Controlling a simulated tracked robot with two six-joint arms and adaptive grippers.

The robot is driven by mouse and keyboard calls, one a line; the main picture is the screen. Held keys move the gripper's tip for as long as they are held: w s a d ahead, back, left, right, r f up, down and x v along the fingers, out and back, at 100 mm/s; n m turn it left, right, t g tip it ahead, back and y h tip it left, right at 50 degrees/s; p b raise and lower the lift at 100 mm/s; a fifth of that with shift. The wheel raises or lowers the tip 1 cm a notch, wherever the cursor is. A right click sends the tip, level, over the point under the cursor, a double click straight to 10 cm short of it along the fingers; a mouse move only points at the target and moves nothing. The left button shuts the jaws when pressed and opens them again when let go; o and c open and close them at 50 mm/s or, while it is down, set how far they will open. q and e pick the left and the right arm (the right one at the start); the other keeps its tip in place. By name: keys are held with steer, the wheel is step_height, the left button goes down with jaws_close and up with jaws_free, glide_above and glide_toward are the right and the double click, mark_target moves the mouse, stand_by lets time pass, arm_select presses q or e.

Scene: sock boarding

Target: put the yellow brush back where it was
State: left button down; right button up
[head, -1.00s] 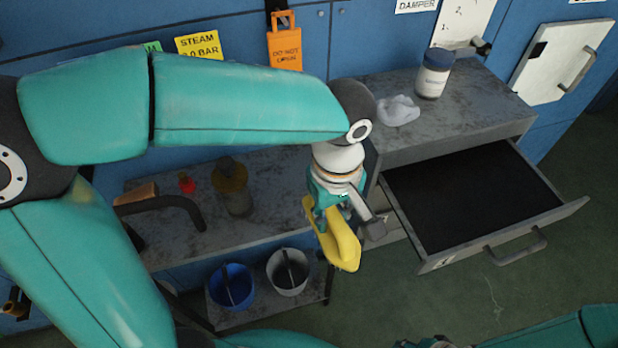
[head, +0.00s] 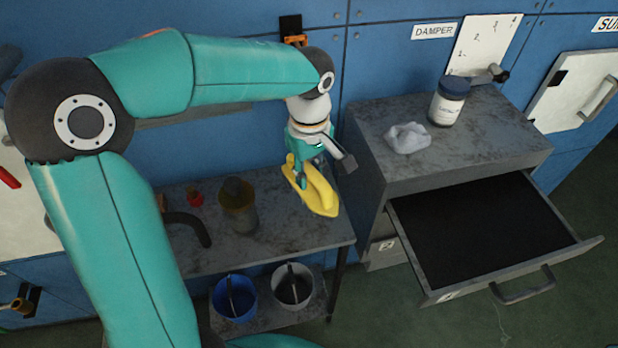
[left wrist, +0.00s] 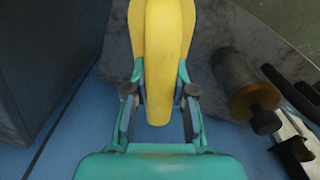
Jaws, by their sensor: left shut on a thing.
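The yellow brush (head: 314,190) is held by my left gripper (head: 313,170) above the right part of the grey low table (head: 285,232). In the left wrist view the brush (left wrist: 162,55) runs between the two fingers of the gripper (left wrist: 160,95), which are shut on its sides. I cannot tell from the head view how high the brush is above the table top. My right gripper does not show in either current view.
A jar (head: 238,205) and a small red item (head: 195,198) stand on the table. A blue bucket (head: 234,298) and a grey bucket (head: 292,286) sit on the shelf below. The cabinet (head: 370,165) right of the table has an open, dark-lined drawer (head: 485,235), with a white cloth (head: 407,138) and jar (head: 448,101) on top.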

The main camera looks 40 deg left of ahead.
arm_select(q)
steer(key=shift+w+a+f+p, duration=0.2)
steer(key=shift+w+a+p, duration=0.1)
steer(key=shift+w+a, duration=0.8)
steer(key=shift+s+f, duration=0.15)
steer(key=shift+f, duration=2.6)
steer(key=shift+a+f+p, duration=0.1)
steer(key=shift+f+p, duration=0.2)
steer(key=shift+p, duration=0.25)
steer(key=shift+f, duration=0.25)
